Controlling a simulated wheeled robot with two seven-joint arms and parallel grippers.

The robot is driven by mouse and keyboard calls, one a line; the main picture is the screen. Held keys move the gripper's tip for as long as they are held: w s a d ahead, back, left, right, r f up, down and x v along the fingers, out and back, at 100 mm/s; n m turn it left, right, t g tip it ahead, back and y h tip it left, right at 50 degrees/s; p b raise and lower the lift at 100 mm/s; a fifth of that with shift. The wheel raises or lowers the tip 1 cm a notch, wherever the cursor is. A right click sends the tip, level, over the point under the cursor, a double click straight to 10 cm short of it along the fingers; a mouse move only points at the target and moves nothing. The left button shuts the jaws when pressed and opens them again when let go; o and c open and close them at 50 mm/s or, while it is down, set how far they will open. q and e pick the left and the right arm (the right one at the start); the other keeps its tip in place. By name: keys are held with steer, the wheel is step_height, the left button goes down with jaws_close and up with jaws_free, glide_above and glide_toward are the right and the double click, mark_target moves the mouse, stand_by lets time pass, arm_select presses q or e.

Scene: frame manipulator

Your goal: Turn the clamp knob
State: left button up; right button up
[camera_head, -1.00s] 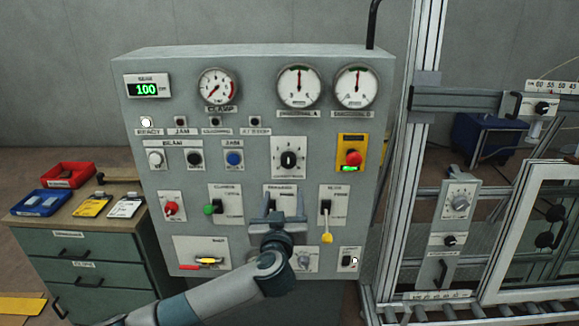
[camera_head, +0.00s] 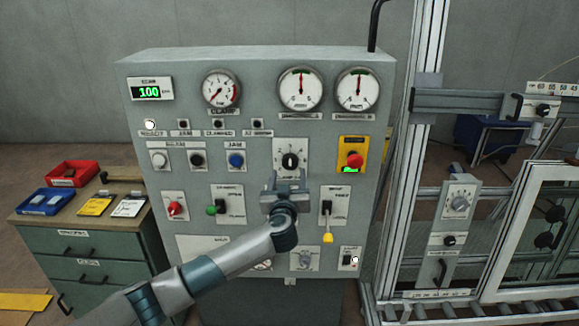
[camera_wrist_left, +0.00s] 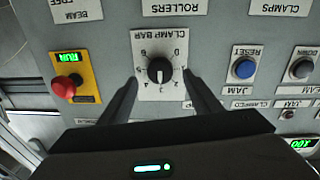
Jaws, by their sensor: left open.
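The clamp knob (camera_head: 290,160) is a black round knob with a white pointer line on a white dial plate in the middle of the grey panel. In the left wrist view the knob (camera_wrist_left: 160,70) appears upside down under the label "CLAMP BAR", with numbers around it. My left gripper (camera_head: 286,180) is just below the knob in the head view, open and empty. In the wrist view its two fingers point at the plate, one on each side of the knob, with gaps to it. Whether the fingertips reach the knob's depth I cannot tell. My right gripper is not in view.
A red emergency button (camera_head: 355,160) on a yellow plate sits right of the knob. A blue button (camera_head: 236,160) sits left of it. Levers with green (camera_head: 211,210) and yellow (camera_head: 328,238) ends stand out below. A metal frame (camera_head: 405,180) rises at the right.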

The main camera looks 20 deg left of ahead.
mark_target(290, 165)
arm_select(q)
steer(key=shift+p+x, duration=0.3)
steer(key=shift+x, duration=2.3)
steer(key=c, duration=1)
